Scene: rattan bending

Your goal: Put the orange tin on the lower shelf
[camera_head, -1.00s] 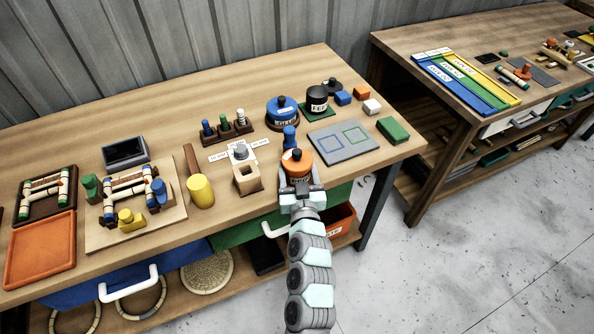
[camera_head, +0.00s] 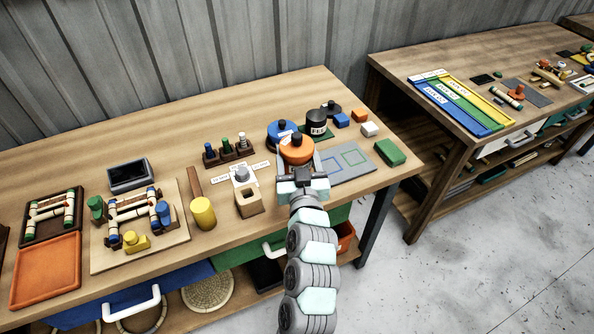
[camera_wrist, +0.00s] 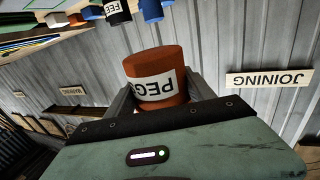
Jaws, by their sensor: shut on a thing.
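The orange tin (camera_head: 297,150) is a short round tin with a dark knob on its lid. My gripper (camera_head: 299,168) is shut on it, with one finger on each side, and holds it above the right part of the near workbench.
A blue tin (camera_head: 280,130) and a black tin (camera_head: 316,122) stand behind the held tin. A grey mat (camera_head: 350,160) and a green block (camera_head: 389,152) lie to the right. A blue drawer (camera_head: 135,293) and a green drawer (camera_head: 238,251) hang under the bench top. An orange bin (camera_head: 346,236) sits below.

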